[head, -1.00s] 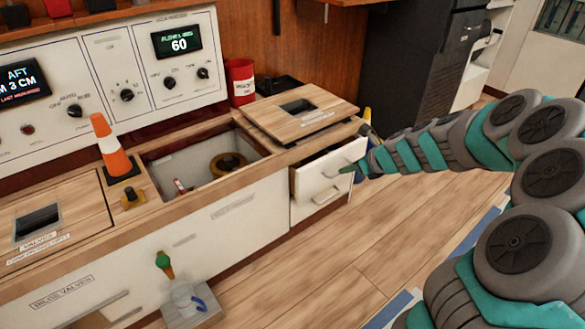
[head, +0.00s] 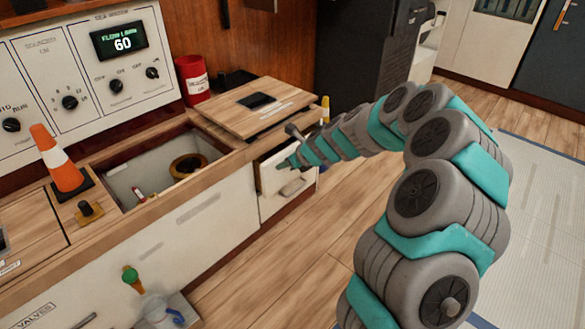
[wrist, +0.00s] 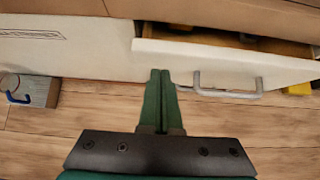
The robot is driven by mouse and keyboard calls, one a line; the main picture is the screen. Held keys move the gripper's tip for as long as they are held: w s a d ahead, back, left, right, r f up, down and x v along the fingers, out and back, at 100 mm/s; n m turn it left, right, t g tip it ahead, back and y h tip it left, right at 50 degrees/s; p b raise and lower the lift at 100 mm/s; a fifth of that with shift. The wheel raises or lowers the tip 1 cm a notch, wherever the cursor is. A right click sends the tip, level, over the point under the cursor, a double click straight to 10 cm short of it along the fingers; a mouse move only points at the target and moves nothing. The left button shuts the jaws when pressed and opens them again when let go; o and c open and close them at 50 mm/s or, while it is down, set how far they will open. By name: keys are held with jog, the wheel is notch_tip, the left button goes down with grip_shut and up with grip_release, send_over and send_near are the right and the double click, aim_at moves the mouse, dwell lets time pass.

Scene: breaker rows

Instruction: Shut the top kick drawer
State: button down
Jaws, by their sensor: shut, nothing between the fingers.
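The top kick drawer (wrist: 190,60) has a white front and stands partly open. In the wrist view, its grey bar handle (wrist: 228,92) is on the front and a strip of its brown and yellow inside shows above the front's edge. In the head view, the drawer (head: 268,178) is at the right end of the white cabinet, partly hidden by my gripper (head: 281,164). My gripper (wrist: 160,73) is shut and empty, its green fingers together and pointing at the front's left part, left of the handle. I cannot tell whether they touch it.
A wooden lid (head: 245,106) lies on the counter above the drawer. An open well (head: 155,172), an orange cone (head: 58,160) and a red can (head: 193,80) are to the left. A small grey box (wrist: 38,92) stands low by the cabinet.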

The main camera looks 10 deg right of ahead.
aim_at(271, 160)
jog(key=shift+w+a, duration=0.45)
jog(key=shift+w, duration=0.2)
jog(key=shift+w, duration=0.1)
jog(key=shift+w+a+r+p, duration=0.2)
jog(key=shift+w+a+p, duration=0.55)
jog(key=shift+p, duration=0.4)
jog(key=shift+w+f, duration=0.15)
jog(key=shift+w, duration=0.1)
